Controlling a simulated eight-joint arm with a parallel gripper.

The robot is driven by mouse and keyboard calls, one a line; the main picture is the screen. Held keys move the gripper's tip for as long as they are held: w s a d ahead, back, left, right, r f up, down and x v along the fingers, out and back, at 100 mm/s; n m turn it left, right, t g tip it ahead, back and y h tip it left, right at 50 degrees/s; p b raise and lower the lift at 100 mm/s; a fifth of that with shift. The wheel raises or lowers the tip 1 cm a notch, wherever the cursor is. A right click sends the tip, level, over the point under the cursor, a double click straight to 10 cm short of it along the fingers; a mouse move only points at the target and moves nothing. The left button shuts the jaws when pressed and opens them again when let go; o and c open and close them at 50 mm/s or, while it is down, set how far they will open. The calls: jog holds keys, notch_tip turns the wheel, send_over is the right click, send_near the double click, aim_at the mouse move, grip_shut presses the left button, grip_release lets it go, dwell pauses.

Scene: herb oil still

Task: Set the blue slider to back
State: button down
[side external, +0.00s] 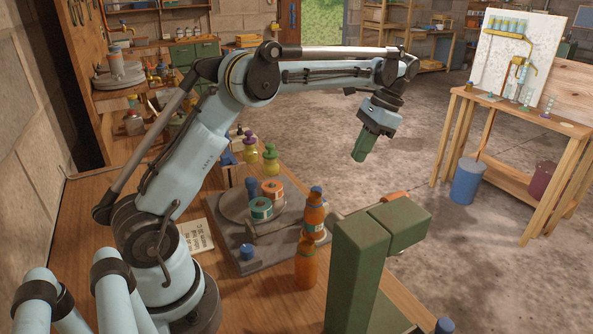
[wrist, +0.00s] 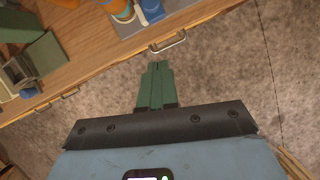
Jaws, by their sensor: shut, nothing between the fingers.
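Several small blue parts show on the bench, and I cannot tell which is the blue slider. One blue knob (side external: 247,251) sits at the front left corner of a grey stepped base (side external: 277,252). Another blue part (side external: 252,186) stands upright at the base's back. In the wrist view, a blue piece (wrist: 152,9) shows at the top edge. My gripper (side external: 359,157) is up in the air, right of and above the bench, apart from everything. Its green fingers (wrist: 157,66) are together and empty, over the floor beyond the bench edge.
An orange bottle (side external: 305,268) stands right of the base. A green angled block (side external: 358,270) rises at the front. Two ringed rolls (side external: 261,209) sit on the base. A metal handle (wrist: 168,43) juts from the bench front. A blue drum (side external: 467,182) stands by the far table.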

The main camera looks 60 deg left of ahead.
jog(key=s+a+f, duration=0.1)
jog(key=s+f, duration=0.5)
jog(key=shift+s+a+f, duration=0.15)
jog(key=shift+a+f, duration=0.05)
jog(key=shift+a, duration=0.2)
jog(key=s, duration=1.3)
jog(key=shift+s, duration=0.3)
jog(key=w+d+r, duration=0.2)
jog(key=w+r, duration=0.5)
jog(key=r, duration=0.2)
jog(key=shift+w+r, duration=0.2)
